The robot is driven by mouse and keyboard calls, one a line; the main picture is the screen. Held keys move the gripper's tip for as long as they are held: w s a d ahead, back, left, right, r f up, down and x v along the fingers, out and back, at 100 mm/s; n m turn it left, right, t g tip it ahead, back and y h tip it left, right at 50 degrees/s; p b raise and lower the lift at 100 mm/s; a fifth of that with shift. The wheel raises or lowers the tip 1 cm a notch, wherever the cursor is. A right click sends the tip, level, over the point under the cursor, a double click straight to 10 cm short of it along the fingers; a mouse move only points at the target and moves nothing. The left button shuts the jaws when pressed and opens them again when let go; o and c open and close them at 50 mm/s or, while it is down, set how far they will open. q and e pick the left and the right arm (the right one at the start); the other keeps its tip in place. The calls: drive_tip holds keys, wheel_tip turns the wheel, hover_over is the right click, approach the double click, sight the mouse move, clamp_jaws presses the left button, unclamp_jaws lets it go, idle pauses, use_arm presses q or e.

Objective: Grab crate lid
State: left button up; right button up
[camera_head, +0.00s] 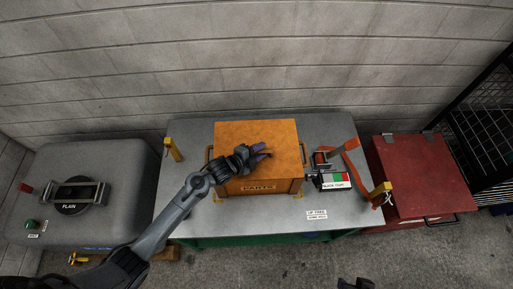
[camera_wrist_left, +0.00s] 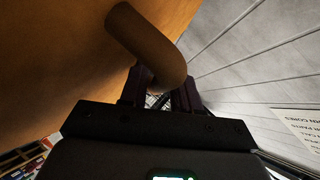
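An orange-brown crate (camera_head: 233,186) with a "PARTS" label stands on the grey table, its flat lid (camera_head: 255,131) on top. My left gripper (camera_head: 264,151) reaches in from the lower left and is over the front middle of the lid. Its two dark purple fingers are apart. In the left wrist view, a brown rounded bar (camera_wrist_left: 145,42) crosses just at the fingers (camera_wrist_left: 163,92), beside an orange surface. I cannot tell whether the bar is touched. A dark part of my right arm (camera_head: 356,284) shows at the bottom edge; its fingers are not clear.
The grey table (camera_head: 338,128) has yellow posts (camera_head: 172,149) at its sides. A red chest (camera_head: 420,178) and black rack (camera_head: 485,130) are farther right; a grey machine (camera_head: 110,165) is left.

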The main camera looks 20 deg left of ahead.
use_arm(q)
clamp_jaws()
drive_tip(key=shift+r, duration=0.1)
drive_tip(key=shift+r, duration=0.15)
